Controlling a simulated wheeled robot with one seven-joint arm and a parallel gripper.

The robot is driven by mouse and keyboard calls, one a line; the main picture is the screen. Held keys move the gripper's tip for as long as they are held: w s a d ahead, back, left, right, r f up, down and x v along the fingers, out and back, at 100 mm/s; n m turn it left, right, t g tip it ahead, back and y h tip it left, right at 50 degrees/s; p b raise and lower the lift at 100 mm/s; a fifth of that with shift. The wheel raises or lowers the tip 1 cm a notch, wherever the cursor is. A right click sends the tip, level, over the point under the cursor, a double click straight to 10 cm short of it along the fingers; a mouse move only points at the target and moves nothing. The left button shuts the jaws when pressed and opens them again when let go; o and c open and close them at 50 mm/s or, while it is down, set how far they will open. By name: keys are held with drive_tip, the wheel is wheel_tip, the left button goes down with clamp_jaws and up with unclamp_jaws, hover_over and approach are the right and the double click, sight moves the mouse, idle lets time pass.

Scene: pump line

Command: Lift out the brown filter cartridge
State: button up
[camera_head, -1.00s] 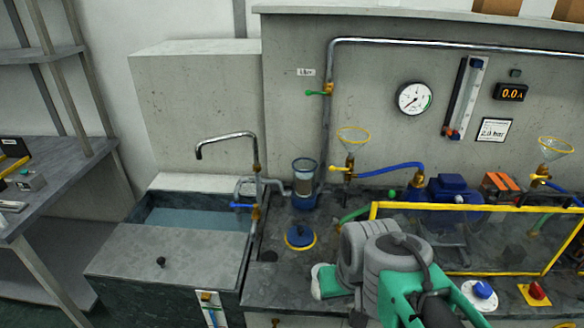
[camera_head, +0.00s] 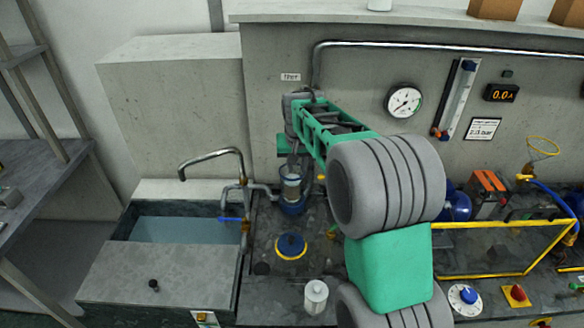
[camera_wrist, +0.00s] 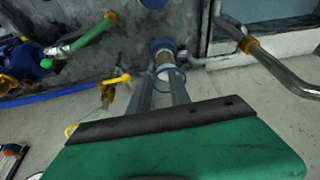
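The filter housing (camera_head: 292,203) has a blue base and a clear bowl, and stands open at the back of the bench beside the sink. In the wrist view (camera_wrist: 160,46) a pale brownish cartridge (camera_wrist: 165,62) shows through the clear bowl. My gripper (camera_head: 291,163) is above the housing and points down at it. In the wrist view my two grey fingers (camera_wrist: 163,82) are apart, near the bowl's rim, with nothing seen held between them. Whether the fingertips are inside the rim I cannot tell.
A blue lid with a yellow ring (camera_head: 291,246) lies on the bench in front of the housing. A white cylinder (camera_head: 316,297) stands nearer the front edge. The sink tap (camera_head: 212,154) is left of the housing. A yellow-framed guard (camera_head: 480,273) is at right.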

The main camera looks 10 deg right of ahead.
drive_tip(key=w+f, duration=0.3)
drive_tip(key=f, duration=0.1)
drive_tip(key=w+f+b, duration=0.1)
drive_tip(key=w+f, duration=0.6)
drive_tip(key=f, duration=0.1)
drive_tip(key=shift+w+d+b, duration=0.15)
drive_tip(key=shift+d+b, duration=0.15)
drive_tip(key=shift+b, duration=0.1)
drive_tip(key=shift+r, duration=0.1)
clamp_jaws()
drive_tip(key=shift+r, duration=0.1)
